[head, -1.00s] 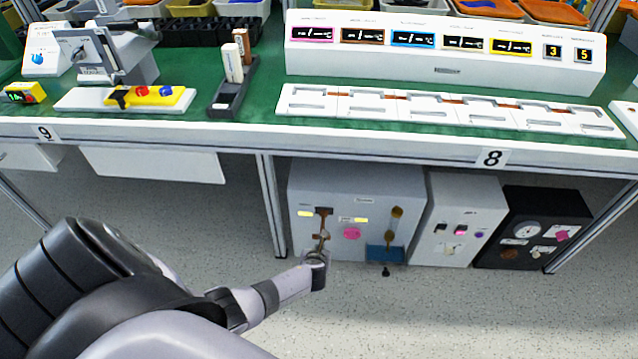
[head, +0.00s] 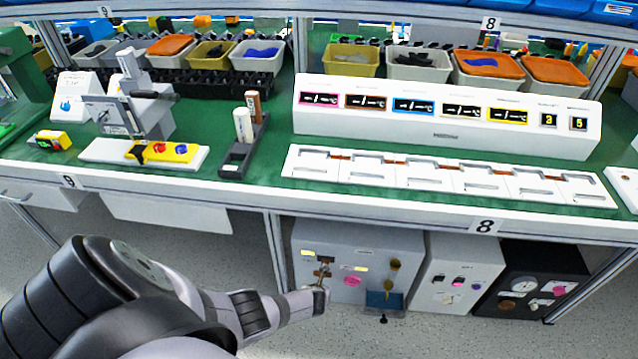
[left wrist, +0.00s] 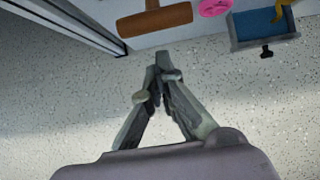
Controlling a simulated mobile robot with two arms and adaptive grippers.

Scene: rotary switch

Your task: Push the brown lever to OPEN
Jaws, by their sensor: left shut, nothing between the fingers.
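The brown lever (head: 325,260) is on the front of a grey cabinet (head: 300,236) under the bench. In the left wrist view its brown bar-shaped handle (left wrist: 155,20) lies nearly level at the top, with a short stem above it. My left gripper (head: 322,286) is just below the lever in the head view. In the left wrist view its shut, empty fingertips (left wrist: 163,62) point at the handle, with a small gap in the picture. I cannot read any OPEN mark; small yellow labels (head: 308,252) are near the lever. My right gripper is not in view.
A pink round knob (head: 353,282) and a blue box-shaped part (head: 384,301) are right of the lever on the cabinet. A bench leg (head: 274,250) stands close on the left. The bench's front edge (head: 380,219) overhangs the cabinet. The floor in front is clear.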

